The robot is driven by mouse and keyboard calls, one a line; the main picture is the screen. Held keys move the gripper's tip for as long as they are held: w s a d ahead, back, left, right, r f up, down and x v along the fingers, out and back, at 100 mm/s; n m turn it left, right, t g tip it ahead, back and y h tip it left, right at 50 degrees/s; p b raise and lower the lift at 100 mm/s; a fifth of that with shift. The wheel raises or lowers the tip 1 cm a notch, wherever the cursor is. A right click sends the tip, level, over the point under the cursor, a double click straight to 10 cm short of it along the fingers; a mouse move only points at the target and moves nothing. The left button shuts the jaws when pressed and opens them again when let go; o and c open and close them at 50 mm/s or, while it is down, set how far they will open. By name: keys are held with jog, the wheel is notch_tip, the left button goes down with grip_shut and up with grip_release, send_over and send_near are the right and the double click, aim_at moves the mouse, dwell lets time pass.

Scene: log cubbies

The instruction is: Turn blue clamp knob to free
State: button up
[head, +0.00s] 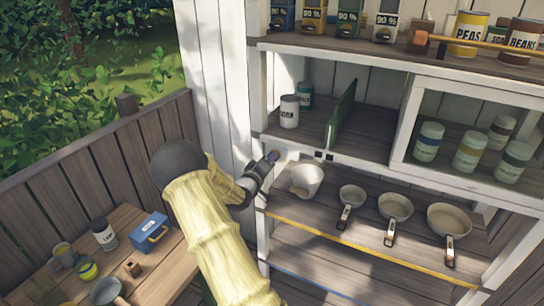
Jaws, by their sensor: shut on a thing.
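My gripper (268,162) is at the left upright of the white shelf unit, just below the level of the middle shelf. It is shut on the blue clamp knob (273,155), of which only a small dark bluish bit shows between the fingers. The rest of the knob is hidden by the gripper, and I cannot tell which way it is turned. A green upright divider panel (341,116) stands on the middle shelf.
Jars (289,111) stand on the shelf above. A wooden table (130,222) at lower left holds a blue box (150,231) and cans. A fence runs behind it.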

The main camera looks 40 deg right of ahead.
jog(key=n+p, duration=0.2)
jog(key=n, duration=0.2)
jog(key=shift+p, duration=0.4)
jog(key=shift+n+p, duration=0.4)
jog(key=shift+n, duration=0.5)
